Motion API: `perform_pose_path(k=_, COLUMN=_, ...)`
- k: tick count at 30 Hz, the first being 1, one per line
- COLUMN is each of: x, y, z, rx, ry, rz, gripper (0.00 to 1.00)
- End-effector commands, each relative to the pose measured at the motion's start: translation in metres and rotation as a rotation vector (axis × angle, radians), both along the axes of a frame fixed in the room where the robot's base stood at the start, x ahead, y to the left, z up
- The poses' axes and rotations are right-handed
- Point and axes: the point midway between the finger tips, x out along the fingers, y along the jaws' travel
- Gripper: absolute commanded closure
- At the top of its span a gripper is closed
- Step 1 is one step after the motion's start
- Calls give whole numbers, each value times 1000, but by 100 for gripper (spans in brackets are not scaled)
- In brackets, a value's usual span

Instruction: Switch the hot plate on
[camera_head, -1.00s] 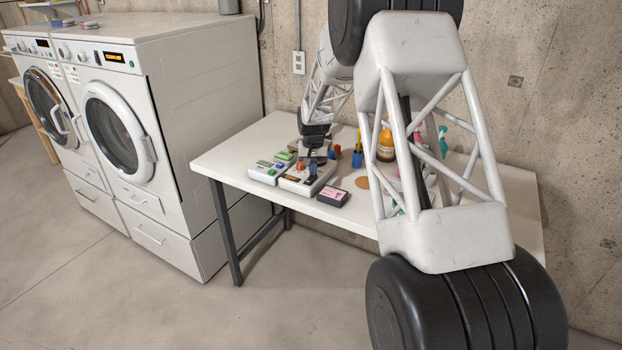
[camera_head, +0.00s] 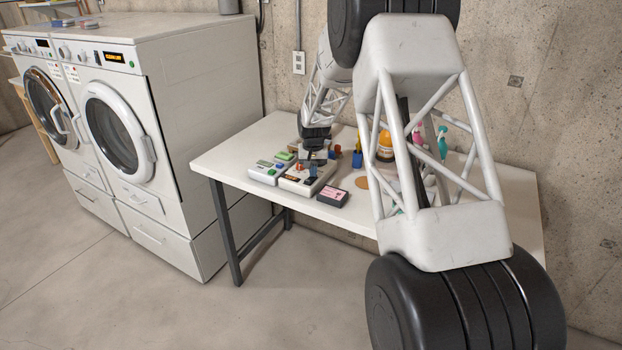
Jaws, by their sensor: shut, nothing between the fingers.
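Two white devices stand side by side on the table, and I cannot tell for sure which is the hot plate. The right white device (camera_head: 291,184) has a dark display and small orange and blue parts on top. The left white device (camera_head: 264,175) has green parts on top and a small screen. My gripper (camera_head: 313,158) is small and dark in this view. It is shut and empty, pointing down over the back of the right device. I cannot tell whether its fingertips touch the device, and they partly hide its back.
The white table (camera_head: 237,154) holds a dark box with a pink label (camera_head: 333,196), a blue pen cup (camera_head: 357,159) and an orange-yellow container (camera_head: 385,145). My arm hides much of its right side. A washing machine (camera_head: 190,100) stands left. The table's left end is clear.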

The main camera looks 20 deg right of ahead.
Motion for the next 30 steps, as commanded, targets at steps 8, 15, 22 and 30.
perform_pose_path(k=8, x=0, y=0, z=0, rx=0, ry=0, rz=0, gripper=100)
perform_pose_path(k=15, x=0, y=0, z=9, rx=0, ry=0, rz=0, gripper=100)
perform_pose_path(k=22, x=0, y=0, z=22, rx=0, ry=-1, rz=0, gripper=100)
perform_pose_path(k=30, x=0, y=0, z=37, rx=0, ry=-1, rz=0, gripper=100)
